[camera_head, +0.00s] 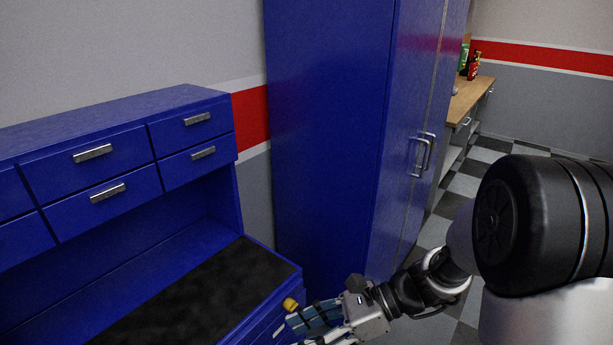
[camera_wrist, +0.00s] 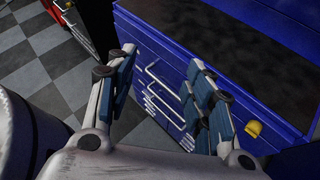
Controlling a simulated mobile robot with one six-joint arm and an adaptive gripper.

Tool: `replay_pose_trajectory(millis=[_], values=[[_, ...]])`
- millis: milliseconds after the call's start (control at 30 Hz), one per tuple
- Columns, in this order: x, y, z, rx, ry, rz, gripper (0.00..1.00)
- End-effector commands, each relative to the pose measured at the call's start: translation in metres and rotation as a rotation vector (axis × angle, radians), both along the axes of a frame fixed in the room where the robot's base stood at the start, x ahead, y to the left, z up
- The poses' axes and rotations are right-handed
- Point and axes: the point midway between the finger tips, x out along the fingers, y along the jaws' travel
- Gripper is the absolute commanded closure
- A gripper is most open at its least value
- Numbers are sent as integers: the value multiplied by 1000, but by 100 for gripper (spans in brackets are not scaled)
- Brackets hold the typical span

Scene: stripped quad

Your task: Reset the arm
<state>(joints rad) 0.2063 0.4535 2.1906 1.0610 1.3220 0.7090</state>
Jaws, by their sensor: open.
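My arm reaches in from the right in the head view. My gripper (camera_head: 312,325) is at the lower middle, beside the front right corner of the blue workbench (camera_head: 283,262). In the wrist view my gripper (camera_wrist: 162,90) is open, with its two fingers spread apart and nothing between them. Behind the fingers show the bench's drawer fronts with metal handles (camera_wrist: 158,85) and the checkered floor. The fingers overlap the bench front in the picture; I cannot tell whether they touch it.
A small yellow object (camera_head: 290,304) is at the bench edge near my gripper; it also shows in the wrist view (camera_wrist: 253,129). A tall blue cabinet (camera_head: 330,120) stands behind. A wooden counter (camera_head: 467,97) with bottles is farther back. Checkered floor (camera_head: 487,155) is open at right.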

Motion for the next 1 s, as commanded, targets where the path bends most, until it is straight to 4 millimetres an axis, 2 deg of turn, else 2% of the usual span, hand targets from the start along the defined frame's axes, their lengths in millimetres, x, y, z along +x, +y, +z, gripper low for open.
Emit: replay_pose_trajectory(millis=[33, 200, 433, 700, 833, 1000], values=[[-15, -2, 12, -58, -101, 79, 52], [-62, -22, 33, -262, -424, 366, 52], [-105, -67, 55, -553, -842, 763, 52], [-126, -123, 82, -892, -1213, 1189, 52], [-129, -138, 92, -992, -1293, 1307, 52], [-129, -144, 96, -1034, -1322, 1355, 52]])
